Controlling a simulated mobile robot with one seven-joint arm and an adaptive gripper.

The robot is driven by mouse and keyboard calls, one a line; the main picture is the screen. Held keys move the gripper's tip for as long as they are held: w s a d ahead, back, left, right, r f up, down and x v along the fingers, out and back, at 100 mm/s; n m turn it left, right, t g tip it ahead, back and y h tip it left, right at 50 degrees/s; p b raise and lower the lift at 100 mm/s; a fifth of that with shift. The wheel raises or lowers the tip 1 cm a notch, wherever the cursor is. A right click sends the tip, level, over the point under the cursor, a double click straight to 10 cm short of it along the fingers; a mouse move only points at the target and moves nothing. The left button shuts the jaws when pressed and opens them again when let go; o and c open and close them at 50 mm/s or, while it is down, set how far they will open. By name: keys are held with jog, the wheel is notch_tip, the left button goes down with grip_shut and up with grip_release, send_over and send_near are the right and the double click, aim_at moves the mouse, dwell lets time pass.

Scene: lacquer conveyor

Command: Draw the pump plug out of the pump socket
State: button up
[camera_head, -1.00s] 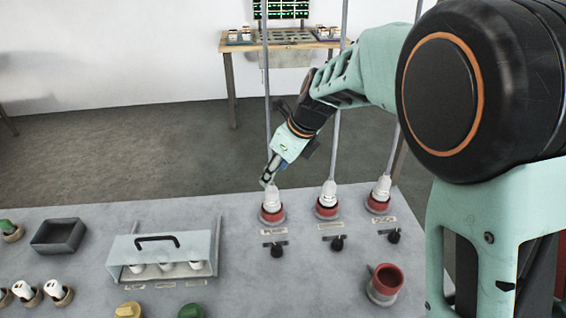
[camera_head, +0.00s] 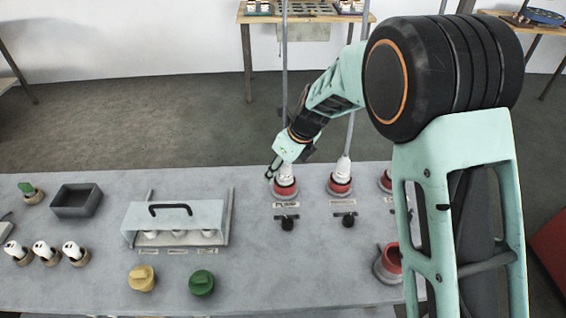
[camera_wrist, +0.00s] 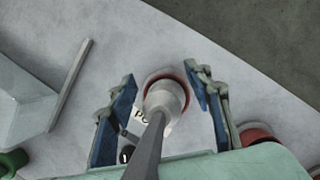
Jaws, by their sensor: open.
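The white pump plug (camera_head: 286,173) stands upright in the red pump socket (camera_head: 285,190), the leftmost of the row, with a grey cable rising from its top. A label partly reading "PU" shows beside this socket in the wrist view. My gripper (camera_head: 272,170) is open at the plug's left side in the head view. In the wrist view the blue-padded fingers (camera_wrist: 163,88) stand on either side of the plug (camera_wrist: 166,97), with gaps between pads and plug. The cable runs down toward the camera between the fingers and hides part of the plug.
A second plug (camera_head: 343,172) and a partly hidden third stand in red sockets to the right. Black switches (camera_head: 287,223) sit in front of the sockets.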

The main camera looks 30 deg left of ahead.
jog(key=shift+f, duration=0.1)
jog(key=shift+c, duration=0.2)
grip_shut()
dwell(0.5)
